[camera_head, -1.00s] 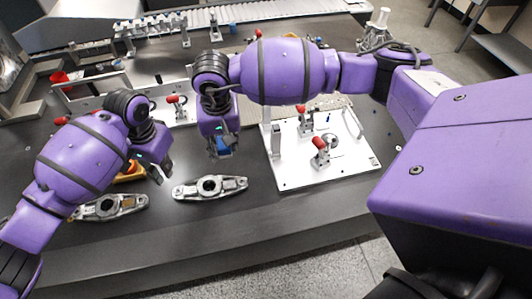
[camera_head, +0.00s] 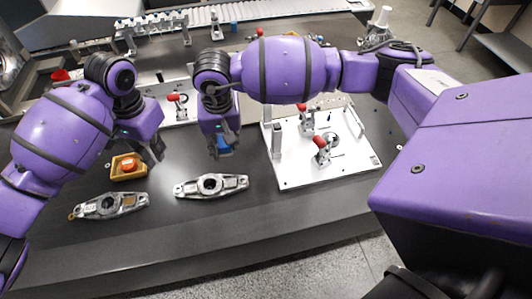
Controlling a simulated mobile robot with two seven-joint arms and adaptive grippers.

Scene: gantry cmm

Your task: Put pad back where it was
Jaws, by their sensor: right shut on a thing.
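My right gripper (camera_head: 222,150) is shut on a small blue thing (camera_head: 223,143), perhaps the pad, above the dark table. The fingers hide much of it. My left gripper (camera_head: 152,152) is to its left, above the table and close to a yellow tray (camera_head: 116,174) with an orange round thing (camera_head: 128,164) in it. I cannot tell whether the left fingers are open or shut.
Two metal castings lie at the front, one on the left (camera_head: 88,209) and one in the middle (camera_head: 190,188). A white fixture plate (camera_head: 300,177) with red-handled clamps (camera_head: 321,146) stands to the right. Behind is another red-handled clamp (camera_head: 178,101). The table's front strip is clear.

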